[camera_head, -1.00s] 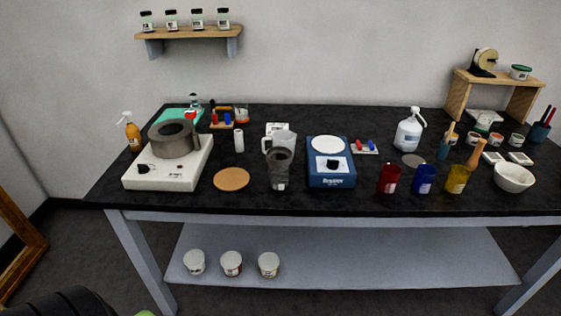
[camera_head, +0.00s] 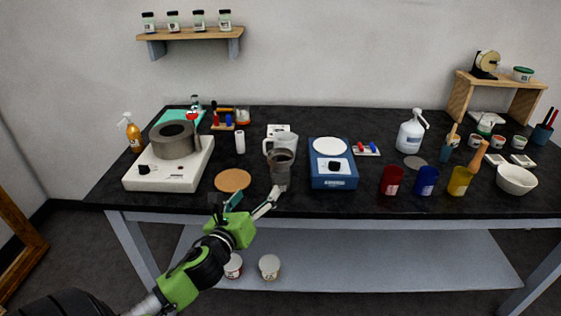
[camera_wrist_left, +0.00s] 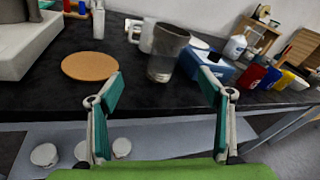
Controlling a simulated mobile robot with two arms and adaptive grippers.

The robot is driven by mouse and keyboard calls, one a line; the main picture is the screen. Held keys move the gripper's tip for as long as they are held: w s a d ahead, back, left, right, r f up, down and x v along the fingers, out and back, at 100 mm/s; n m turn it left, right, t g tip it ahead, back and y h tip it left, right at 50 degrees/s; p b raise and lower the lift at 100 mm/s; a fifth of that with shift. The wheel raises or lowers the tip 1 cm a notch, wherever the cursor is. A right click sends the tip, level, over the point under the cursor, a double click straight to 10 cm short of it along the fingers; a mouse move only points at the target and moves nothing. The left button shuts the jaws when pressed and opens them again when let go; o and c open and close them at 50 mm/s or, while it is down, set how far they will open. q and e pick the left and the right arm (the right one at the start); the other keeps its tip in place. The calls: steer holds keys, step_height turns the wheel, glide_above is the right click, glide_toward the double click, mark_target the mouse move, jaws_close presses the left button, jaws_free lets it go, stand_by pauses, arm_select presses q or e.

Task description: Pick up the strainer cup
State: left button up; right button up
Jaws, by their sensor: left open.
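The strainer cup (camera_head: 281,166) stands upright near the front edge of the black tabletop, with a dark grey wide top part and a clear lower part. It also shows in the left wrist view (camera_wrist_left: 164,54), just beyond the fingers and roughly between them. My left gripper (camera_head: 254,198) is open and empty at the table's front edge, to the left of and nearer than the cup. In the left wrist view its teal finger pads (camera_wrist_left: 161,88) are spread wide, not touching the cup. My right gripper is not in view.
A white jug (camera_head: 285,143) stands close behind the cup. A round cork mat (camera_head: 232,180) lies left of it, beside a white machine (camera_head: 165,175). A blue scale (camera_head: 333,178) stands to its right. White tubs (camera_head: 269,267) sit on the lower shelf.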

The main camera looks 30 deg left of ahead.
mark_target(275, 162)
arm_select(q)
steer(key=w+r+m, duration=0.1)
steer(key=w, duration=0.2)
steer(key=w+a+r+m+t, duration=0.1)
steer(key=w+m, duration=0.1)
steer(key=w, duration=0.2)
steer(key=w+r+m+h+p, duration=0.1)
steer(key=w+m, duration=0.1)
steer(key=w, duration=0.1)
steer(key=shift+w+a, duration=0.15)
steer(key=shift+a, duration=0.1)
steer(key=shift+w+a+r+p, duration=0.1)
steer(key=shift+w+p, duration=0.2)
steer(key=shift+w, duration=0.25)
steer(key=w, duration=0.4)
steer(key=shift+a+f+p, duration=0.2)
steer(key=shift+a+p, duration=0.05)
steer(key=shift+p, duration=0.15)
steer(key=c, duration=1)
